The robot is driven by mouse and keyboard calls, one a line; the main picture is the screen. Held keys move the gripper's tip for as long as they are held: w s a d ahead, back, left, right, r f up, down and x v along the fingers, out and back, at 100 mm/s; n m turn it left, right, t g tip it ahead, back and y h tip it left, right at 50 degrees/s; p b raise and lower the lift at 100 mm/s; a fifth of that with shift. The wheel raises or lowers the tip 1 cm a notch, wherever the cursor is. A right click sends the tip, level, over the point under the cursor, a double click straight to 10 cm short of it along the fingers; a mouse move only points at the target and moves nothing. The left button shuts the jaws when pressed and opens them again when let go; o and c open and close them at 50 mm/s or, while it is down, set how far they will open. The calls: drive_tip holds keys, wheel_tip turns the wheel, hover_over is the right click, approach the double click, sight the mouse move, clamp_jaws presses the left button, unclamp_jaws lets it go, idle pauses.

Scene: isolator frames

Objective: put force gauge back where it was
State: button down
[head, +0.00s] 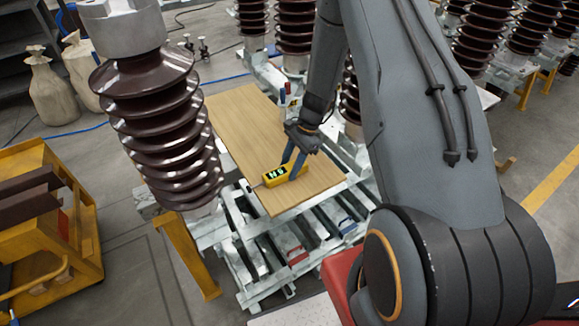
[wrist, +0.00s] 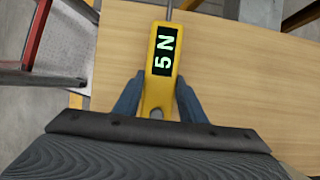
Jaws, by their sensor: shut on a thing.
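The force gauge (head: 275,176) is yellow with a dark display and a thin metal rod at one end. My gripper (head: 291,168) is shut on it over the near part of the wooden board (head: 243,118). In the wrist view the force gauge (wrist: 161,65) reads "5 N", and its rod points to the top of the picture. The blue fingers of my gripper (wrist: 157,97) press on both sides of its lower end. I cannot tell whether the gauge touches the board or is held just above it.
A large brown ribbed insulator (head: 157,130) stands left of the board. A container with coloured handles (head: 287,98) is at the board's far right. A yellow cart (head: 50,215) stands at the left. Metal frames (head: 270,262) lie below the board. Much of the board is bare.

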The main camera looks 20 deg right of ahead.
drive_tip(key=c, duration=1.1)
unclamp_jaws()
drive_tip(key=shift+r, duration=0.2)
drive_tip(key=b+v, duration=0.2)
drive_tip(key=v, duration=0.4)
drive_tip(key=shift+w+d+r, duration=0.1)
drive_tip(key=shift+d+r, duration=0.15)
drive_tip(key=shift+r, duration=0.45)
drive_tip(key=s+a+r+n+t+h, duration=0.1)
drive_tip(key=s+a+r+n, duration=0.1)
drive_tip(key=s+r+n, duration=0.3)
drive_tip(key=s+a+r+n+h, duration=0.2)
drive_tip(key=s+r+n, duration=0.3)
drive_tip(key=s+r, duration=0.1)
drive_tip(key=s+a+r+n+t+h, duration=0.1)
drive_tip(key=s+a+r+n, duration=0.1)
drive_tip(key=s+r+n, duration=0.3)
drive_tip(key=shift+s+a+r+n+t+h, duration=0.1)
drive_tip(key=shift+s+a+n+t+h, duration=0.1)
drive_tip(key=shift+s, duration=0.4)
drive_tip(key=shift+s+a+r+n+t+h, duration=0.1)
drive_tip(key=shift+s+a+r+n, duration=0.1)
drive_tip(key=shift+s, duration=0.4)
